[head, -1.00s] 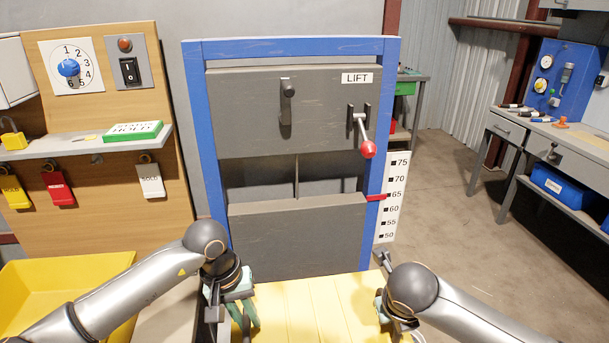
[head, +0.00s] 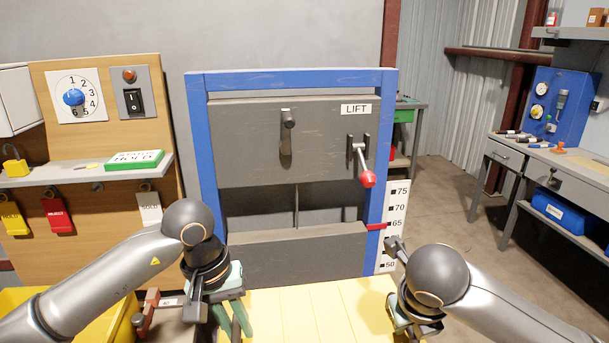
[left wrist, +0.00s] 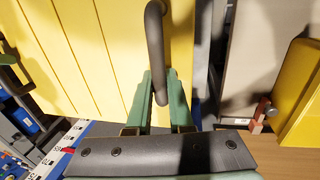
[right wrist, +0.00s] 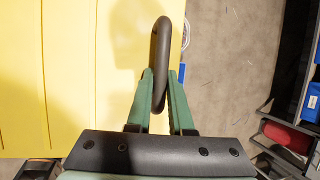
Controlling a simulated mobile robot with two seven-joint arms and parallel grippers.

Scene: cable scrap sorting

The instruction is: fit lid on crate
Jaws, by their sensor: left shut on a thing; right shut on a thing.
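The lid (head: 310,312) is a flat yellow slatted panel, low in the middle of the head view, with a black bar handle at each side. My left gripper (head: 236,318) is shut on the left handle (left wrist: 154,35), seen between its green fingers in the left wrist view. My right gripper (head: 404,322) is shut on the right handle (right wrist: 162,38), seen in the right wrist view. The lid also fills the left of the right wrist view (right wrist: 90,70). What lies under the lid is hidden, and I cannot make out the crate beneath it.
A yellow bin (head: 118,318) stands at lower left, beside a red clamp-like part (head: 148,310). Ahead is a blue-framed grey lift door (head: 290,140) with a red-knobbed lever (head: 366,178) and a height scale (head: 393,225). Open floor (head: 445,205) lies to the right.

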